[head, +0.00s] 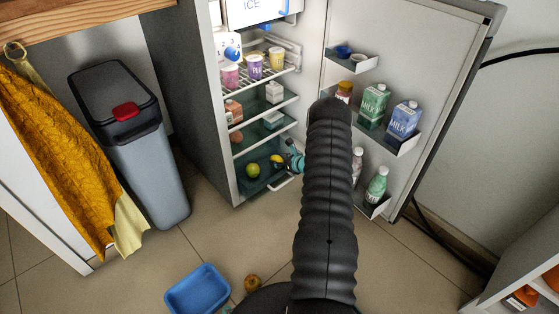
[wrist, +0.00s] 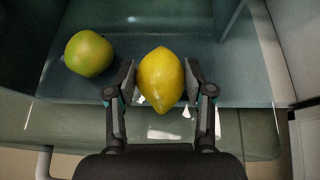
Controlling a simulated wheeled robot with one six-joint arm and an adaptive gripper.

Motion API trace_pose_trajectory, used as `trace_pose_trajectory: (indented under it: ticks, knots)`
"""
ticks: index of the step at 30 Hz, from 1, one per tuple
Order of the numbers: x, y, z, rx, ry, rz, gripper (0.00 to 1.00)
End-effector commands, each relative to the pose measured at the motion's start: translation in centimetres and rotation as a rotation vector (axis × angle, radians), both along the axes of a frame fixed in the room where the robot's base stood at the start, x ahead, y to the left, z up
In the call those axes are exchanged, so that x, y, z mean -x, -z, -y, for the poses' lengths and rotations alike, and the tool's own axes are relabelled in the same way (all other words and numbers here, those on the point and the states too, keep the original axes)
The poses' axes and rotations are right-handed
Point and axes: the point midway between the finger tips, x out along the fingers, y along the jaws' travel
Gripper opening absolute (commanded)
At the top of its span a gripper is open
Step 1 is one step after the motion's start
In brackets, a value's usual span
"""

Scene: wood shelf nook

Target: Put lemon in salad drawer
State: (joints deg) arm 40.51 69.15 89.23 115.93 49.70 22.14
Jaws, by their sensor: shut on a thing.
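The lemon (wrist: 160,80) is yellow and sits between the two fingers of my gripper (wrist: 160,84) in the wrist view. My gripper is shut on it. The salad drawer (wrist: 125,22) is a dark bluish bin under the lemon. A green apple (wrist: 89,54) lies in the drawer left of the lemon. In the head view my gripper (head: 290,160) is at the fridge's lowest level, right of the green apple (head: 253,170); my arm covers part of the view.
The fridge door (head: 410,60) stands open at right, with milk cartons and bottles in its racks. Shelves above the drawer hold cups and boxes. A grey bin (head: 140,150) stands at left. A blue tray (head: 198,291) and a round fruit (head: 252,284) are on the floor.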

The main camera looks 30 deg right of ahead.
Motion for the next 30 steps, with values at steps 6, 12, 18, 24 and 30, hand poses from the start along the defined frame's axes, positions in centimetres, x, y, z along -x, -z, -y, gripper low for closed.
trace_pose_trajectory:
  ticks: [6,12,18,24,30]
  knots:
    - [0.0,0.0,0.0,0.000,0.000,0.000,0.78]
    - [0.0,-0.1,0.0,0.000,0.000,0.000,0.78]
    - [0.0,-0.9,0.0,0.000,0.000,0.001,0.78]
    - [1.8,-2.4,0.5,0.000,0.004,0.000,0.78]
    - [5.5,-4.5,1.1,-0.001,0.004,0.001,0.78]
